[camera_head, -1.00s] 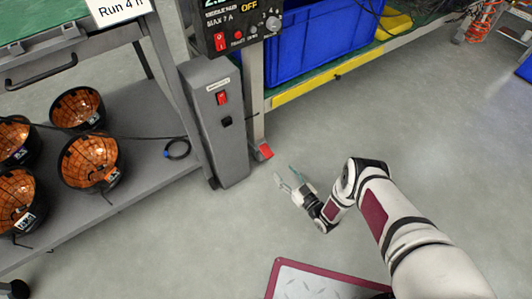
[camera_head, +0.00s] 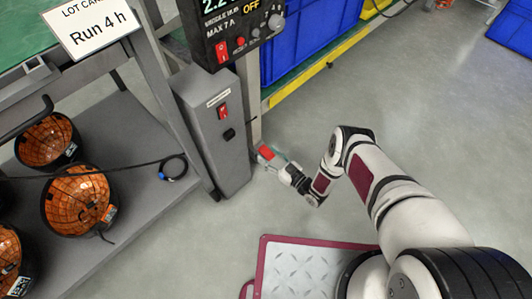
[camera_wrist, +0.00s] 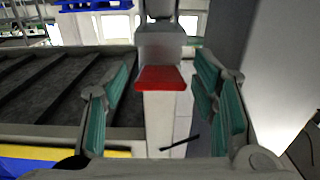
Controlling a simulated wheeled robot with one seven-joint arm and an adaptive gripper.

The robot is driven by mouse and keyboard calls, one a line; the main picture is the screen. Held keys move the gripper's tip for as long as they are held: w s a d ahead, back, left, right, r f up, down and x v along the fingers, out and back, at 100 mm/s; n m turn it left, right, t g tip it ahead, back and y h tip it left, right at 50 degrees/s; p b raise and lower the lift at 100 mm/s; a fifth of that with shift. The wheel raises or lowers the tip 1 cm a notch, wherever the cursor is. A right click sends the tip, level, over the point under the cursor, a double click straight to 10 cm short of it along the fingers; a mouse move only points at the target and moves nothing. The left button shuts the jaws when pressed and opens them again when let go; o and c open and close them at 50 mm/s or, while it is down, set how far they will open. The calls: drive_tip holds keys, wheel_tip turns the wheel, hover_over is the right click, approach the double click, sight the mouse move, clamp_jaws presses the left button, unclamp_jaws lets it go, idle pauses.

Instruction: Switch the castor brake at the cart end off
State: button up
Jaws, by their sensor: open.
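The castor brake is a small red pedal (camera_head: 266,152) low at the foot of the grey post, beside the tall grey box. In the wrist view the red pedal (camera_wrist: 160,79) sits at the centre, on a light grey bracket. My gripper (camera_head: 277,159) is close to the pedal and partly overlaps it in the head view. In the wrist view my gripper (camera_wrist: 161,92) is open, with one teal-padded finger on each side of the pedal and a visible gap on both sides. I cannot tell whether the fingertips reach past the pedal's edge.
The grey box (camera_head: 213,130) with a red switch stands just left of the pedal. A grey shelf (camera_head: 135,130) with copper-lined round lamps and a cable is further left. A red-rimmed plate (camera_head: 310,270) lies in front. Open floor is to the right.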

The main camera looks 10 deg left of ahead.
clamp_jaws()
drive_tip(key=shift+r+p, duration=0.15)
drive_tip(key=shift+p, duration=0.15)
drive_tip(key=r+g+h+p, duration=0.1)
drive_tip(key=h+p, duration=0.1)
drive_tip(key=p, duration=0.1)
drive_tip(key=shift+r+p, duration=0.2)
drive_tip(key=shift+p, duration=0.1)
drive_tip(key=r+g+h+p, duration=0.1)
drive_tip(key=g+h+p, duration=0.1)
drive_tip(key=p, duration=0.1)
drive_tip(key=shift+r, duration=0.1)
drive_tip(key=shift+h+p, duration=0.3)
unclamp_jaws()
